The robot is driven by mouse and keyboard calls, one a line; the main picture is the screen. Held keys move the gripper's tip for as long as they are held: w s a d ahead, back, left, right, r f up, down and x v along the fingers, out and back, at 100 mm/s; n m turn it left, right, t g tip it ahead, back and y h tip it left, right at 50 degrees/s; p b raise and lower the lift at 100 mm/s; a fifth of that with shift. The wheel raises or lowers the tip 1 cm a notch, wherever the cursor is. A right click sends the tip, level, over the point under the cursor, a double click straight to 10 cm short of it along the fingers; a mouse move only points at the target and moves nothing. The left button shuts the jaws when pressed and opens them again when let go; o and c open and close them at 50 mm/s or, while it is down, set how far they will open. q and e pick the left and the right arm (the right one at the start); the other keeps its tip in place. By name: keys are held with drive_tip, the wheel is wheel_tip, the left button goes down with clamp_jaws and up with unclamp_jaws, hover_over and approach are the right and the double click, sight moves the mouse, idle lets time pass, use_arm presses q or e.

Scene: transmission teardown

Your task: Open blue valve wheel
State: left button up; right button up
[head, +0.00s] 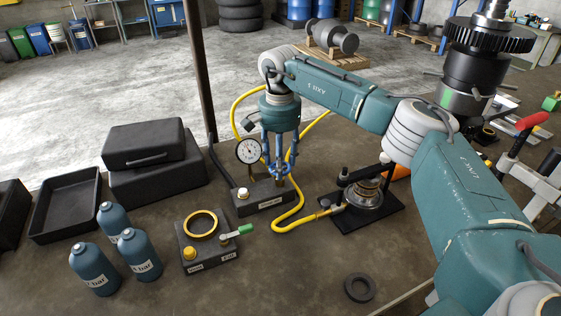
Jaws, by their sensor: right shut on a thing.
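My right gripper (281,160) comes down from above with its fingers around the top of the valve stem on the dark gauge block (262,197). It is shut on the blue valve wheel (279,171), which its blue fingers mostly hide, so its turn angle cannot be told. A round white pressure gauge (248,151) stands beside the fingers, on their left. A yellow hose (289,223) runs from the block to a round fixture (364,196) on a black plate. My left gripper is not in view.
Several blue bottles (138,254), a small block with a brass ring (201,224) and a green-handled lever (244,230) stand at the front left. Black cases (145,143) and an open tray (66,205) lie behind. A black ring (359,287) lies at the front.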

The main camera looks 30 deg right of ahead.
drive_tip(key=n, duration=0.5)
drive_tip(key=shift+a+n, duration=0.15)
drive_tip(key=shift+n, duration=0.15)
drive_tip(key=shift+s+f+n, duration=0.1)
drive_tip(key=shift+n, duration=2)
drive_tip(key=shift+f, duration=0.1)
drive_tip(key=shift+s, duration=0.1)
drive_tip(key=o, duration=1.1)
drive_tip(key=shift+o, duration=0.2)
drive_tip(key=shift+r, duration=0.2)
wheel_tip(320, 180, up, 12)
